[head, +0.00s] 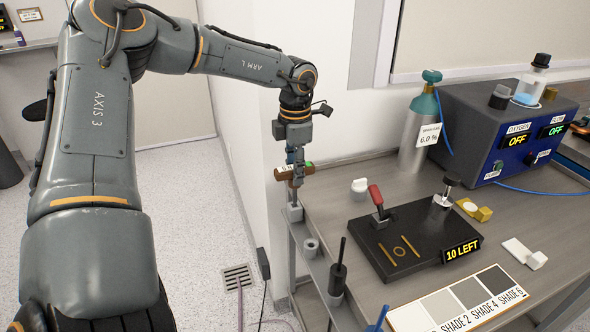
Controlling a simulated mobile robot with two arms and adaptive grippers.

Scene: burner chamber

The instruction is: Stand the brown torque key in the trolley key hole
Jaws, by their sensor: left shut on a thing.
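The brown torque key (284,174) has a brown crosswise handle with a small pale label and a bit of green at its right end. My left gripper (296,165) is shut on this key, above the trolley's left edge. A thin grey part runs down below the handle to a light grey square holder (294,213) on the trolley's side rail. I cannot tell whether the key's lower end is inside this holder or only above it. A second grey holder (311,247), ring-shaped, looks empty. My right gripper is not in view.
A black tool (338,270) and a blue tool (379,318) stand along the side rail. The worktop (335,208) carries a black fixture (410,245), a shade strip (450,308), a teal-topped cylinder (418,125) and a control box (490,125). A white wall stands behind my gripper.

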